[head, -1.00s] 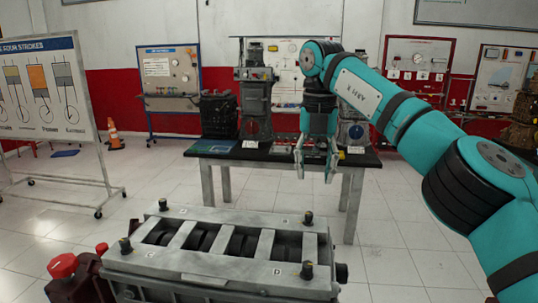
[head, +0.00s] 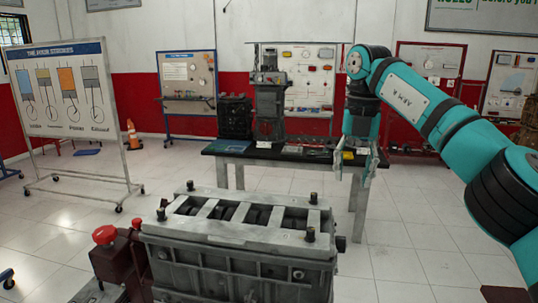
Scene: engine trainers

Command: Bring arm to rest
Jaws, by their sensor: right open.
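My right arm (head: 440,118) comes in from the right, its teal links bent at a joint high in the view. My right gripper (head: 353,172) hangs down from it, fingers apart and empty, seen in front of the right end of the black-topped table (head: 215,149). My left arm and gripper are not in view.
A grey engine block (head: 230,232) with several upright posts stands in the near middle, a red knob (head: 104,235) at its left. A four-strokes board (head: 68,90) on a wheeled frame stands left. An orange cone (head: 132,135) is behind it.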

